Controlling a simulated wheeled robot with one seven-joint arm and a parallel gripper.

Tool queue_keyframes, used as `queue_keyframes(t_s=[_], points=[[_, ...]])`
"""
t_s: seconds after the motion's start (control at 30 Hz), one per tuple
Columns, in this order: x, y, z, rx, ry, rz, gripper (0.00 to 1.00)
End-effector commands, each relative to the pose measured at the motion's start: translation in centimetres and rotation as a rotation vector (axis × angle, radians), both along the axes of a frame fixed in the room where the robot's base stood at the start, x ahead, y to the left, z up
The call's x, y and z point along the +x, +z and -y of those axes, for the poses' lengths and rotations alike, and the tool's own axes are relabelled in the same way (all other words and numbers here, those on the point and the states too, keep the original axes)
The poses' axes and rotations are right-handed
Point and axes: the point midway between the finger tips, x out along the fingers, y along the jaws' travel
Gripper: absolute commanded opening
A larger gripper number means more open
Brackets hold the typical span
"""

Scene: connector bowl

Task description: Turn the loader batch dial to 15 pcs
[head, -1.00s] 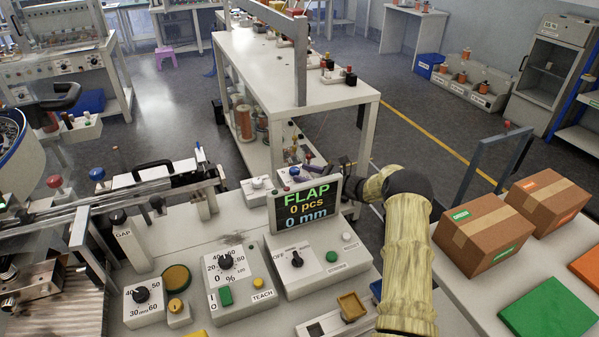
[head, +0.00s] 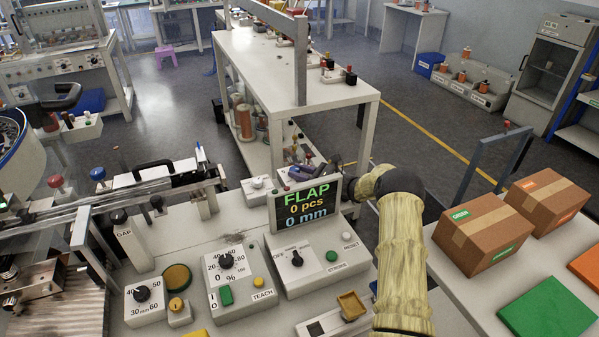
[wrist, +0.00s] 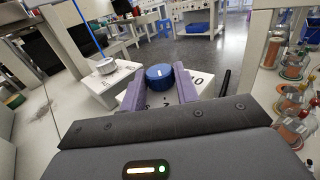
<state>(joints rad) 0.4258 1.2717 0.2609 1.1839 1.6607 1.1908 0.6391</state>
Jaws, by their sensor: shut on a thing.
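The batch dial, a round blue knob (wrist: 160,73) with a white pointer line, sits on a white box (wrist: 187,84) with printed numbers in the wrist view. My gripper (wrist: 160,88) has its two purple fingers on either side of the knob, shut on it. Most of the scale is hidden by the fingers, so the set number cannot be read there. In the head view the loader display (head: 305,205) reads "FLAP", "0 pcs" and "0 mm". It hides most of the dial box, and my gripper shows only partly behind it.
A second white box with a pale knob (wrist: 106,66) stands left of the dial in the wrist view. The console with an OFF selector (head: 297,258) lies in front of the display. Cardboard boxes (head: 485,233) stand on the right table.

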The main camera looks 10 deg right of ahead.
Motion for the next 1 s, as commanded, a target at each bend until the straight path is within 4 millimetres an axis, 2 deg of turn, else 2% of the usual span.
queue_keyframes(t_s=[0.27,0.57,0.6,0.7,1.0], points=[[-0.09,0.25,-0.02,0.0,-0.102,-0.002,0.08],[-0.09,0.18,-0.01,-0.003,-0.111,-0.001,0.08],[-0.09,0.19,-0.01,-0.003,-0.11,-0.001,0.32],[-0.1,0.17,-0.02,-0.003,-0.11,-0.001,0.52],[-0.18,0.09,-0.03,-0.003,-0.108,-0.003,0.52]])
